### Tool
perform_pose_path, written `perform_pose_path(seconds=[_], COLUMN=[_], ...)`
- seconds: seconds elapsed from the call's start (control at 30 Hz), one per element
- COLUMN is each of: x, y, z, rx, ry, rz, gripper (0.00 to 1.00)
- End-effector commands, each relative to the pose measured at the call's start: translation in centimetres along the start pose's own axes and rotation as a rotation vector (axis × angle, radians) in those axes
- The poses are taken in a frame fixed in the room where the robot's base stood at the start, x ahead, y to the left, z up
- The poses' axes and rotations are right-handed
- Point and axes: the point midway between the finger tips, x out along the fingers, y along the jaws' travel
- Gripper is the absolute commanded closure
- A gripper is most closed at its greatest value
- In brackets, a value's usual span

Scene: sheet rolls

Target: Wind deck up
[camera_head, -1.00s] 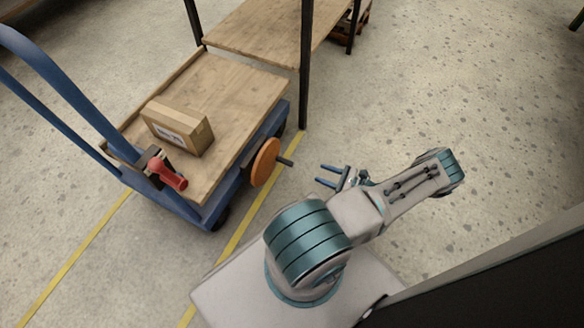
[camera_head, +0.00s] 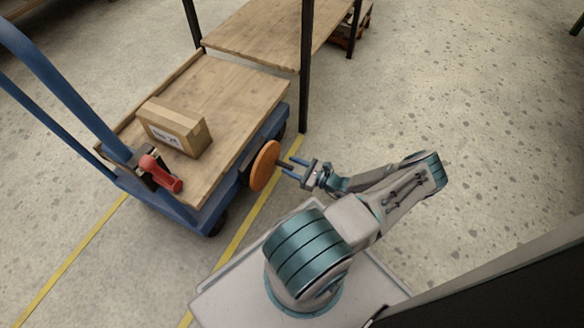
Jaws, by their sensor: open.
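A blue trolley carries a wooden deck (camera_head: 225,105) at the left of the head view. An orange hand wheel (camera_head: 264,166) is mounted on the deck's near right side, with a dark handle sticking out toward my gripper. My gripper (camera_head: 291,168) is open, its two blue fingers pointing left at the wheel, one above and one below the dark handle. I cannot tell whether the fingers touch the handle, which they partly hide.
A cardboard box (camera_head: 174,129) lies on the deck. A wooden shelf table (camera_head: 262,33) with dark legs stands behind. The floor to the right is clear.

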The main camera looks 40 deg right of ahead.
Motion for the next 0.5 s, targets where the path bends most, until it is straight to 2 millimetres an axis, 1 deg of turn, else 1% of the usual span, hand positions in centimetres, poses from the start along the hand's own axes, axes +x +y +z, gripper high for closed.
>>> perform_pose_path(seconds=[0.1,0.3,0.33,0.37,0.4,0.47,0.5], x=[0.36,0.38,0.37,0.37,0.37,0.35,0.33], y=[-0.01,0.0,0.0,0.0,0.0,-0.04,-0.1], z=[0.0,0.03,0.03,0.02,0.02,0.01,0.02], rx=[0.0,0.0,0.0,0.0,0.0,-0.001,-0.001], ry=[0.001,0.001,0.001,0.001,0.001,0.001,0.001], rz=[0.0,0.0,0.0,0.0,0.0,0.0,-0.001], gripper=[0.59,0.59,0.61,0.7,0.81,0.97,1.0])
